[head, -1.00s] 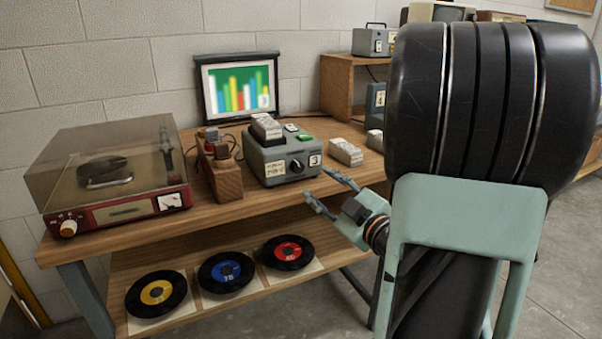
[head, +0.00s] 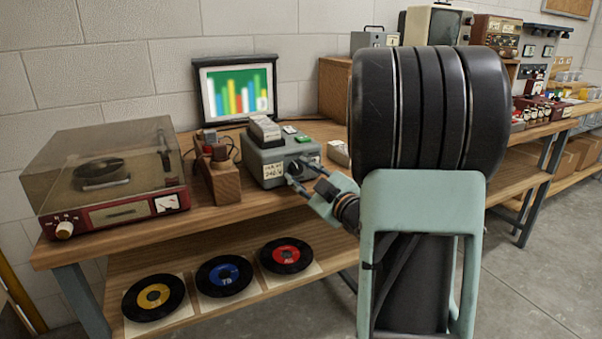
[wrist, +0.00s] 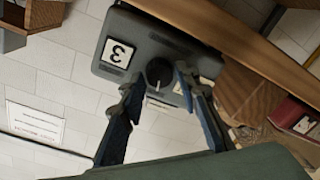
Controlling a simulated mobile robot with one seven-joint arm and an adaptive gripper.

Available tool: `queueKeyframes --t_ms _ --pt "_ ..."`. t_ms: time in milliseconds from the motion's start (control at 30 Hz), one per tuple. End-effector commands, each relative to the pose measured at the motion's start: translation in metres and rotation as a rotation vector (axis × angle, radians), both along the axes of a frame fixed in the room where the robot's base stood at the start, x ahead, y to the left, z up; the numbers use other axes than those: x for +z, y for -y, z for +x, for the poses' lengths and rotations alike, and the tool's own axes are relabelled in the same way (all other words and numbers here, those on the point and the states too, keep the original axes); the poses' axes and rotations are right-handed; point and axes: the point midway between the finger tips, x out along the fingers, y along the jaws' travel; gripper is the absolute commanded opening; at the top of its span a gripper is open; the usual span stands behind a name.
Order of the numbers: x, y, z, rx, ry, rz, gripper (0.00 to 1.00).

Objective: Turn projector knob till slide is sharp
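The grey slide projector (head: 275,163) stands on the wooden bench with a slide tray on top. Its dark round knob (wrist: 159,73) shows on the front in the wrist view, beside a white label (wrist: 117,53) marked 3. My gripper (head: 301,176) is at the projector's front; in the wrist view its two fingers (wrist: 155,92) are spread apart on either side of the knob. I cannot tell whether they touch it. The screen (head: 237,90) behind shows a bar-chart slide with somewhat soft edges. My gripper hides the knob in the head view.
A record player (head: 110,180) with a clear lid stands at the left. A wooden block with small devices (head: 222,180) sits close left of the projector. Records (head: 224,275) lie on the lower shelf. More equipment fills the bench at the right.

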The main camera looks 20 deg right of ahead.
Motion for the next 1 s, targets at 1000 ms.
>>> queueKeyframes --t_ms 1000 --pt "-0.0004 0.0011 -0.0003 0.0 -0.012 0.351 0.0"
